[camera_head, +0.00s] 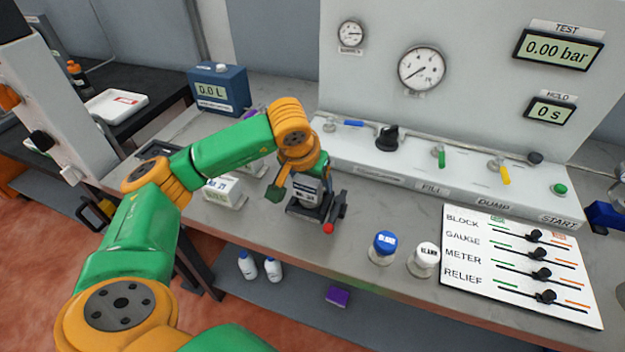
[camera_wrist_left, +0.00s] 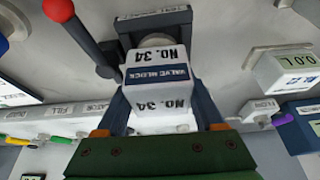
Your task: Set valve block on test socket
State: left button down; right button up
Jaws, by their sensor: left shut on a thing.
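The valve block (camera_wrist_left: 158,72) is a white box with a dark blue band reading "VALVE BLOCK" and "No. 34". My left gripper (camera_wrist_left: 161,105) is shut on it, one finger along each side. In the head view the valve block (camera_head: 306,190) is partly hidden by my gripper (camera_head: 303,178). The test socket (camera_head: 303,212) is a dark base on the bench with a red-knobbed lever (camera_head: 329,227) at its right. In the wrist view the socket (camera_wrist_left: 126,27) lies right beyond the block; I cannot tell whether they touch.
A white meter box (camera_head: 226,192) stands left of the socket, and a blue display box (camera_head: 218,90) behind it. Blue-capped (camera_head: 383,247) and white-capped (camera_head: 424,259) jars stand to the right, beside a slider board (camera_head: 520,262). The valve panel (camera_head: 460,185) runs behind.

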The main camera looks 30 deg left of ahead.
pick_arm(q)
jog(key=shift+f+b, duration=0.55)
jog(key=shift+b, duration=0.05)
jog(key=shift+c, duration=1.4)
grip_release()
jog(key=p+v, duration=0.6)
jog(key=v, duration=0.4)
jog(key=shift+p, duration=0.4)
jog(key=shift+s+r+p, duration=0.3)
jog(key=shift+r, duration=0.2)
